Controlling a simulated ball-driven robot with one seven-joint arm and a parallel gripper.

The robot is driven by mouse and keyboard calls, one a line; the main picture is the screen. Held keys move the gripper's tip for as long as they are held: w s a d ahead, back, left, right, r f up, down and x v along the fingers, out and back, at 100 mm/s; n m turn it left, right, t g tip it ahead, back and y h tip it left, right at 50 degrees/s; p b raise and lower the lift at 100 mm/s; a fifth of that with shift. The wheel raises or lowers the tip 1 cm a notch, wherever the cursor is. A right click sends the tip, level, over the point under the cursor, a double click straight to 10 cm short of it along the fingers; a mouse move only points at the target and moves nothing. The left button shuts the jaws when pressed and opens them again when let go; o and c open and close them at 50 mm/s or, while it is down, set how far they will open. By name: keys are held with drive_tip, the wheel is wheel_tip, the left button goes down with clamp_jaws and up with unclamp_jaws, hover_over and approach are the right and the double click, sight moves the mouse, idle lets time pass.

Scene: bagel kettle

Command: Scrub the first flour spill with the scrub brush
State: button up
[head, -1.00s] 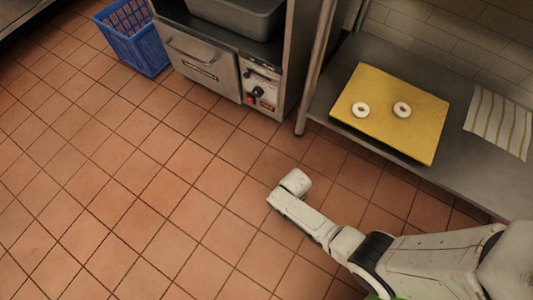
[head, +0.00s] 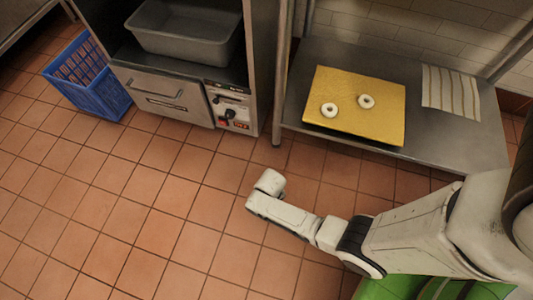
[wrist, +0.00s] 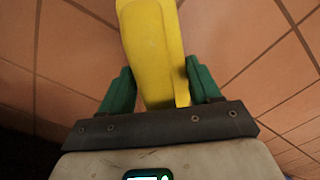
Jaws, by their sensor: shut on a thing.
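In the wrist view my gripper (wrist: 158,72) has its two green fingers closed on a yellow, long, rounded object (wrist: 152,40), which looks like the scrub brush's handle. It extends away from the fingers past the top edge of the picture, so its far end and any bristles are out of sight. Tiled floor lies behind it. In the head view my arm reaches from the lower right over the floor; the gripper and brush cannot be made out there. No flour spill can be made out in either view.
Red tiled floor (head: 110,215) is open at left and centre. A blue basket (head: 88,85) stands at the upper left, beside an oven unit (head: 165,100) holding a grey tub (head: 185,35). A steel shelf (head: 455,145) holds a yellow board (head: 370,125) with two bagels and a striped cloth (head: 450,88).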

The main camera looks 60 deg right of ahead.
drive_tip(key=shift+r+p, duration=1.75)
drive_tip(key=shift+r, duration=0.45)
